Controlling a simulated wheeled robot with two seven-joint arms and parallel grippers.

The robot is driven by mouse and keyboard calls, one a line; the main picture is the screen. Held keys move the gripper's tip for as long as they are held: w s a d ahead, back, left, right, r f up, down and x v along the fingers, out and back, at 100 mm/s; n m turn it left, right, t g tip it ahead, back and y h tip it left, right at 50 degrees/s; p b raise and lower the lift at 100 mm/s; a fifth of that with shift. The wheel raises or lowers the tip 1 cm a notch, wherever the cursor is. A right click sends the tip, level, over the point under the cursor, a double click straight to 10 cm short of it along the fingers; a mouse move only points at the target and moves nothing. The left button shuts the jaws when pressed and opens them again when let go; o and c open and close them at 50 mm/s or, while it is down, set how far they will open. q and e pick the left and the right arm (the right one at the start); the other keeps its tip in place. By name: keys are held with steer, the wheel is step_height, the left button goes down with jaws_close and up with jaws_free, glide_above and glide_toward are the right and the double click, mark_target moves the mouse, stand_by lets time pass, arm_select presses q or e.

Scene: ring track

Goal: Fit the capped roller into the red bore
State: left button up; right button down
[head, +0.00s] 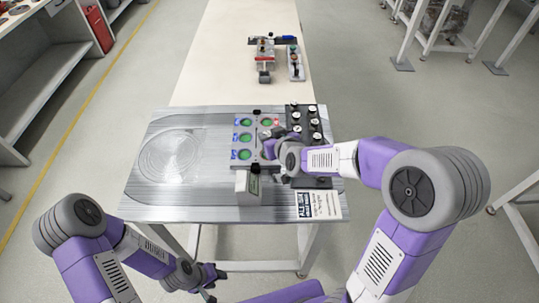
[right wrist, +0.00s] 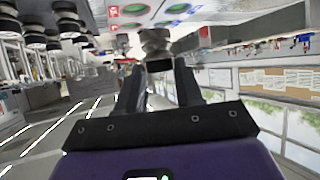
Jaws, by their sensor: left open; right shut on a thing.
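The bore plate (head: 243,150) lies on the metal worktop, with several green bores in it. Blue tags mark its left side, and a red tag (head: 276,121) sits by the upper right bore (head: 266,122). In the right wrist view red tags (right wrist: 114,11) and green bores show, upside down. My right gripper (head: 268,150) is over the plate's lower right part and covers it. It is shut on a grey metal roller (right wrist: 155,40), which points toward the plate; whether it touches is unclear. My left gripper (head: 210,280) is open and empty, low in front of the table.
A dark rack (head: 316,130) with several white-topped rollers stands right of the plate. A small grey box (head: 247,187) stands in front of it. The worktop's left side, with a round ring pattern (head: 169,154), is clear. Tools (head: 265,52) lie farther back.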

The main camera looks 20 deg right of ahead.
step_height(320, 180, down, 6)
steer(key=shift+f+b, duration=0.1)
steer(key=shift+b, duration=1.1)
steer(key=shift+f, duration=0.1)
steer(key=c, duration=0.7)
jaws_free()
steer(key=shift+c, duration=0.2)
